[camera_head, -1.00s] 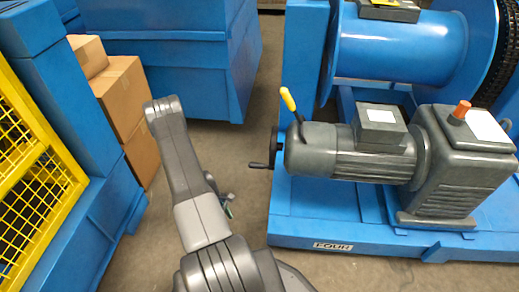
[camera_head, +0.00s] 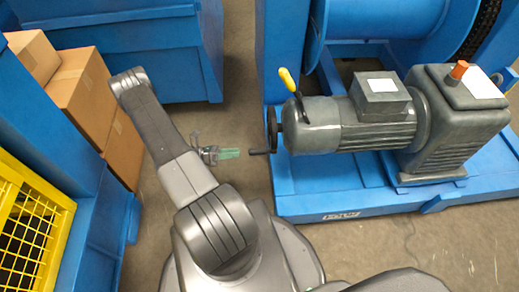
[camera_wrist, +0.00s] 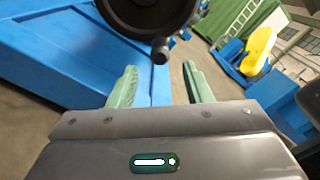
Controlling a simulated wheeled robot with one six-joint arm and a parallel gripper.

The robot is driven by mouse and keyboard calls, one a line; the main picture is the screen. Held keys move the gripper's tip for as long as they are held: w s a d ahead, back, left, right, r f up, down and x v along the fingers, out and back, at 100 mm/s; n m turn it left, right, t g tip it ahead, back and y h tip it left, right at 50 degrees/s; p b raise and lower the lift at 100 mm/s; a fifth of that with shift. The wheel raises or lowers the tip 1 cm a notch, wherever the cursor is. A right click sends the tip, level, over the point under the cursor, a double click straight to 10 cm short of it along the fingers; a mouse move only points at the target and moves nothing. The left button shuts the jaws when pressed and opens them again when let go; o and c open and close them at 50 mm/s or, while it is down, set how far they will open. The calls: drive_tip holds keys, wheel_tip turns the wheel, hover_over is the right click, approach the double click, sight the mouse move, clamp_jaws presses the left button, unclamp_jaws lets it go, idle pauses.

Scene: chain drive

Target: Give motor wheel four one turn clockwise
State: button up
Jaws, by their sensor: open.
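The motor (camera_head: 345,125) is a grey cylinder on a blue base, with a yellow-tipped lever (camera_head: 289,83) on top. Its black handwheel (camera_head: 272,128) is on the left end, with a crank handle (camera_head: 260,152) sticking out to the left. My gripper (camera_head: 232,153) is just left of the crank handle, apart from it, with green fingers pointing at it. In the wrist view, the handwheel (camera_wrist: 150,12) is at the top, and its handle (camera_wrist: 160,52) hangs between and beyond the two spread green fingers (camera_wrist: 158,85). The gripper is open and empty.
The blue base's label (camera_head: 341,215) is too blurred to read now. Cardboard boxes (camera_head: 85,90) and a yellow mesh guard (camera_head: 35,215) stand at the left. A blue cabinet (camera_head: 150,50) is behind. Bare floor lies between my arm and the motor base.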

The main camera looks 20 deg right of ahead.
sight(260, 151)
drive_tip(key=b+x, duration=0.1)
drive_tip(key=x, duration=0.9)
drive_tip(key=shift+s+d, duration=0.1)
drive_tip(key=shift+d, duration=0.25)
drive_tip(key=shift+c, duration=0.5)
clamp_jaws()
